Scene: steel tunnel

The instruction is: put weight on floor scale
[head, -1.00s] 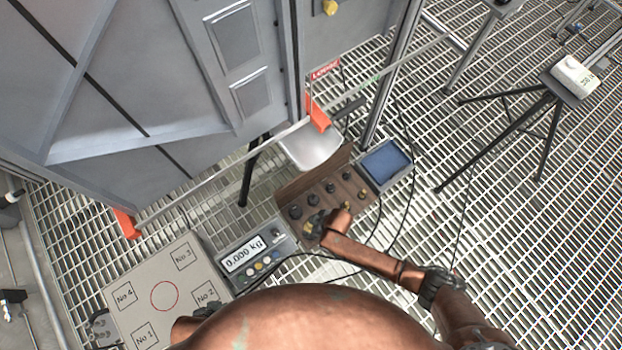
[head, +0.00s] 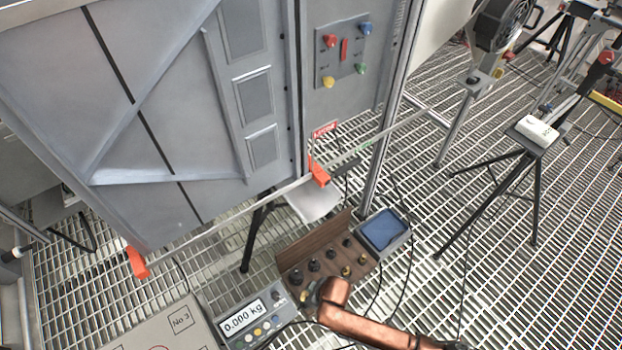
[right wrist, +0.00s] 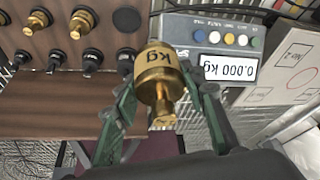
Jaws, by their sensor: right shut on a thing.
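My right gripper (head: 312,296) is at the front edge of the brown wooden weight case. In the right wrist view its green fingers are shut on a brass weight (right wrist: 160,75) marked "kg"; the number is not readable. I cannot tell how high the weight is held. The floor scale's grey plate (head: 160,332) is at the bottom left, with its No 3 corner and part of a red circle showing. The scale's display (head: 242,317) reads 0.000 kg; it also shows in the right wrist view (right wrist: 230,70). My left gripper is out of view.
The weight case (head: 323,253) holds several dark and brass weights, with a blue-screened device (head: 383,230) beside it. A large grey cabinet (head: 180,110) with a low rail stands behind. A tripod (head: 500,185) stands right. Cables cross the grating floor.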

